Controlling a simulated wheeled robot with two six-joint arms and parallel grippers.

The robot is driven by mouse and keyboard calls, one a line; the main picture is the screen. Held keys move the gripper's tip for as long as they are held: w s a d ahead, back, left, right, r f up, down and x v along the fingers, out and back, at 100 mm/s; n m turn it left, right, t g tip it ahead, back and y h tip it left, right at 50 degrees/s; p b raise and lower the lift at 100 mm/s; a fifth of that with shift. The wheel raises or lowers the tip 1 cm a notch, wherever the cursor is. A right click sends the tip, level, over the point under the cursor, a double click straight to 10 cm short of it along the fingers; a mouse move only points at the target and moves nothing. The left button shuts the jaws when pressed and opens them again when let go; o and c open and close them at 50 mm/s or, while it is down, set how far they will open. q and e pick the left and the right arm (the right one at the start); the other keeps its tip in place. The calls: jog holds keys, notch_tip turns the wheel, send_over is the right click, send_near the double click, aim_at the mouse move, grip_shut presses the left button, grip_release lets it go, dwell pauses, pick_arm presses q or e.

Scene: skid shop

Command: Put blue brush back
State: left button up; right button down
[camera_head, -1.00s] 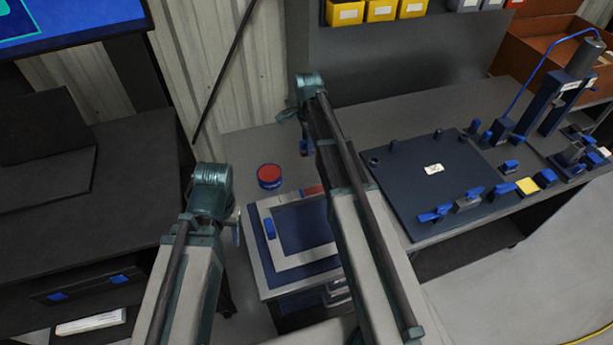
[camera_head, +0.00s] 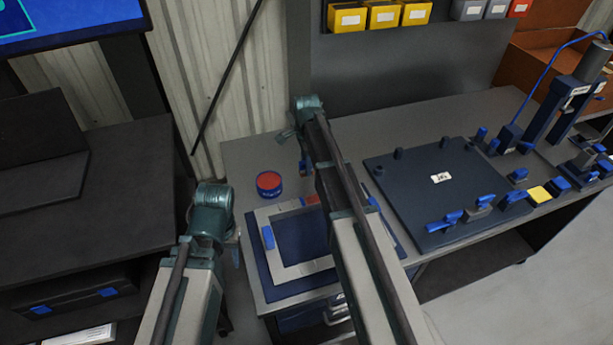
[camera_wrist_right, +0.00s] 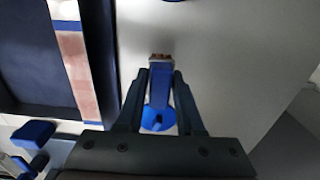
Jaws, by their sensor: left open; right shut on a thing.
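My right gripper (camera_wrist_right: 160,95) is shut on the blue brush (camera_wrist_right: 160,82), seen in the right wrist view with its brownish tip pointing away and a round blue part behind it. In the head view my right gripper (camera_head: 303,150) hangs over the grey bench, just behind the framed blue panel (camera_head: 298,270), and a bit of blue shows under it. My left gripper (camera_head: 238,245) is open and empty, left of the bench and mostly hidden by its own wrist.
A blue tin with a red top (camera_head: 269,184) stands on the bench (camera_head: 245,155) left of my right gripper. A dark plate (camera_head: 415,185) with blue clamps lies to the right. Yellow bins (camera_head: 382,17) hang on the back panel. Bare bench shows around the tin.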

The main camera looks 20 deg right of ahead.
jog(key=shift+f+b, duration=1.7)
jog(key=shift+f, duration=0.15)
jog(key=shift+f, duration=0.2)
jog(key=c, duration=0.5)
grip_release()
jog(key=shift+r, duration=0.1)
jog(key=shift+c, duration=0.2)
jog(key=shift+r, duration=0.1)
